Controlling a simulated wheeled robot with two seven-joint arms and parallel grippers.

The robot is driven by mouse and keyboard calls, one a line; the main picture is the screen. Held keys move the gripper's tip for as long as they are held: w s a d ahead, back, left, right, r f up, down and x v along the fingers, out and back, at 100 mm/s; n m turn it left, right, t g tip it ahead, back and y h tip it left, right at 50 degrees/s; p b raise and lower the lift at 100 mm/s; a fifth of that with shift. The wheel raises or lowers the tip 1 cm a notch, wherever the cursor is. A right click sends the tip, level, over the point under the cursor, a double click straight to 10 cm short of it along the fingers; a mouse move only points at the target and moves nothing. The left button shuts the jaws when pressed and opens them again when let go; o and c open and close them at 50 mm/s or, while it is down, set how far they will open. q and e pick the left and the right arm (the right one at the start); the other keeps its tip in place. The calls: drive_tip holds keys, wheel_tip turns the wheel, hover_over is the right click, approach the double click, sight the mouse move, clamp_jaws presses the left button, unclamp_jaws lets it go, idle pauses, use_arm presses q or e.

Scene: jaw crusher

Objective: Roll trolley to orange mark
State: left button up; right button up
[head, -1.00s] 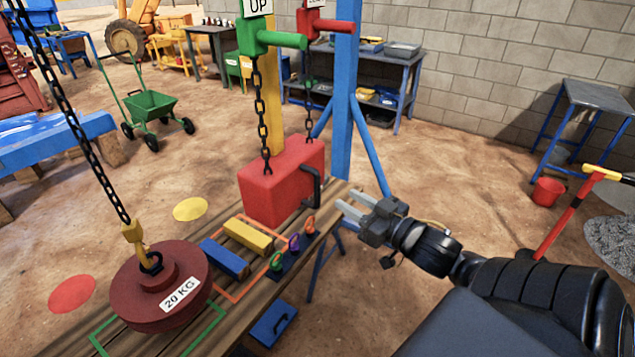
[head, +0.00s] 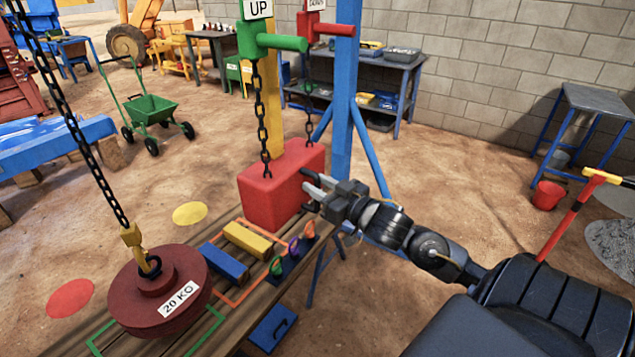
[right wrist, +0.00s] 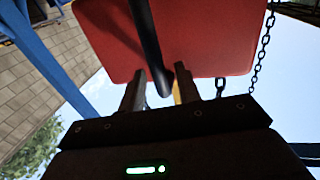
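A red box (head: 270,188) with a black handle on its right side stands at the bench's far end, with two chains above it. An orange outline (head: 238,300) is marked on the wooden bench, partly covered by blue and yellow blocks. A round 20 KG weight (head: 160,300) is at a yellow hook (head: 133,238) on a chain, by a green outline. I cannot tell for sure which part is the trolley. My right gripper (head: 309,190) is at the black handle; in the right wrist view the handle (right wrist: 148,45) reaches between its parted fingers (right wrist: 158,92). My left gripper is out of view.
Green UP (head: 270,42) and red (head: 325,27) pulls hang above the box. A blue post (head: 343,110) stands behind it. Small coloured rings (head: 293,245) sit on the bench close below the right gripper. A green cart (head: 155,110) stands on the open floor.

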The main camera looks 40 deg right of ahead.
drive_tip(key=shift+w+a, duration=0.1)
drive_tip(key=shift+w, duration=0.25)
clamp_jaws()
